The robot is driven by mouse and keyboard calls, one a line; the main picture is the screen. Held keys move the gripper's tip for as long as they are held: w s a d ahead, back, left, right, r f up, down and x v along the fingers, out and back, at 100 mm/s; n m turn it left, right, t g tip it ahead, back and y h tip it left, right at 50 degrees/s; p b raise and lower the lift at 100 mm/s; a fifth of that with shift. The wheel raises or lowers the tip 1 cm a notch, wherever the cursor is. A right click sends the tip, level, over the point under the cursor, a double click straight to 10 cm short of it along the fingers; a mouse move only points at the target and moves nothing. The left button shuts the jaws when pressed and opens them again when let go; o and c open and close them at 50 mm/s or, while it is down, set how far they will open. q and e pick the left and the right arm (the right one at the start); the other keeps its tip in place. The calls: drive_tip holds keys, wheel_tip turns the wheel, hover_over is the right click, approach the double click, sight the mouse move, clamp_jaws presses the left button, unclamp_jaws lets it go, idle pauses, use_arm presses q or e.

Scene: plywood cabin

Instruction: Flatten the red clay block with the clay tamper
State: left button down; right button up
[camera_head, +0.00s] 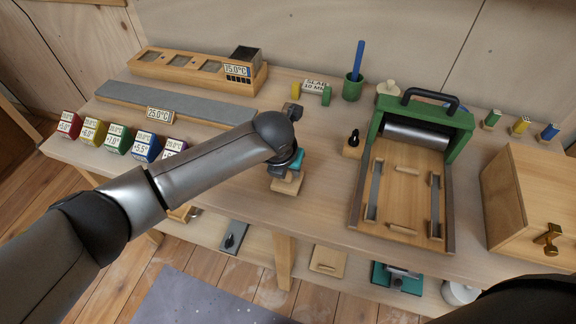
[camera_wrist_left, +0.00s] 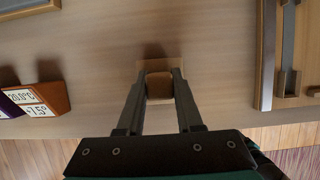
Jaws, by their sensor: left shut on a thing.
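My left gripper (camera_head: 289,172) reaches down over the middle of the workbench. It is shut on a small light-wood piece with a flat square base (camera_head: 287,186), which looks like the clay tamper. In the left wrist view the two fingers (camera_wrist_left: 159,88) close on either side of this wooden piece (camera_wrist_left: 155,67). I cannot tell whether its base touches the bench. No bare red clay block can be made out. A red block with a white label (camera_head: 66,125) stands at the far left of a row of coloured blocks. My right gripper is not in view.
A green-framed roller press (camera_head: 427,118) with a wooden bed stands right of the gripper. A long grey slab (camera_head: 180,101) and a wooden rack (camera_head: 190,68) lie at the back left. A wooden box (camera_head: 520,200) is at the right. The bench (camera_head: 318,205) around the gripper is mostly clear.

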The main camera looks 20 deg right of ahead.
use_arm(q)
drive_tip(key=shift+w+r+p, duration=0.1)
drive_tip(key=shift+r+p, duration=3.25)
drive_tip(key=shift+r, duration=0.55)
drive_tip(key=shift+f, duration=0.1)
drive_tip(key=shift+w, duration=0.1)
